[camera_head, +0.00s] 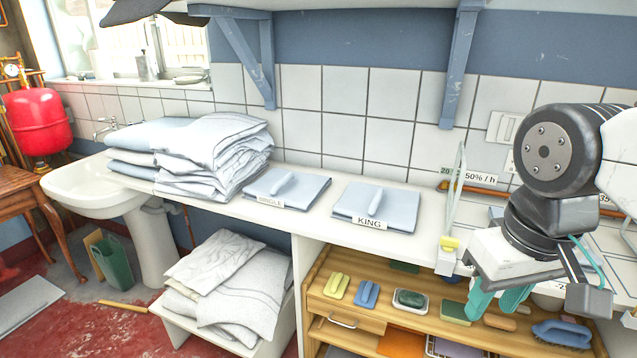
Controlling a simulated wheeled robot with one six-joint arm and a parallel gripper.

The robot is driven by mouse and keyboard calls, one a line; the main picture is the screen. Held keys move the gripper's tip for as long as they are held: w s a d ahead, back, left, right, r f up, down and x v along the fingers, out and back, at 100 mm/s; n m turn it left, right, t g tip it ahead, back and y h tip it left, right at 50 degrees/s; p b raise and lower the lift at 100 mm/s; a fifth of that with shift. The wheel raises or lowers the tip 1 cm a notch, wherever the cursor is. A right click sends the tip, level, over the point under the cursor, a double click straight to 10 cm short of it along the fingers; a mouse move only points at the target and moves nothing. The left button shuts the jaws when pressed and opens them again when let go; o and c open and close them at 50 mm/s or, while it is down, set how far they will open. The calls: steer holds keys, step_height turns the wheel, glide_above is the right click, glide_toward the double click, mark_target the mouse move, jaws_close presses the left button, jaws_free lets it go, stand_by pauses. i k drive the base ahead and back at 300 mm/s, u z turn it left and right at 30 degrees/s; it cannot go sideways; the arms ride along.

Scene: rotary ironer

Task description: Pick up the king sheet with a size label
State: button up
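The king sheet (396,211) is a flat, folded pale-blue cloth on the white counter. A white label reading KING (369,222) is on its front edge. A small pale-blue handle-like roll stands up from its top. A similar folded sheet labelled SINGLE (300,189) lies just left of it, apart from it. My gripper (500,300) is at the right, in front of the counter edge and over the lower wooden shelf, well apart from the king sheet. Its teal fingers point down; their gap is hard to judge. I see nothing held.
A tall pile of folded linen (205,150) stands on the counter at left, beside a white sink (85,195). A clear upright panel (455,190) stands right of the king sheet, near my arm. Brushes and sponges lie on the wooden shelf (345,310) below.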

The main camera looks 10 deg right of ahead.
mark_target(389, 209)
steer(key=u, duration=0.3)
steer(key=i, duration=1.15)
steer(key=u, duration=0.3)
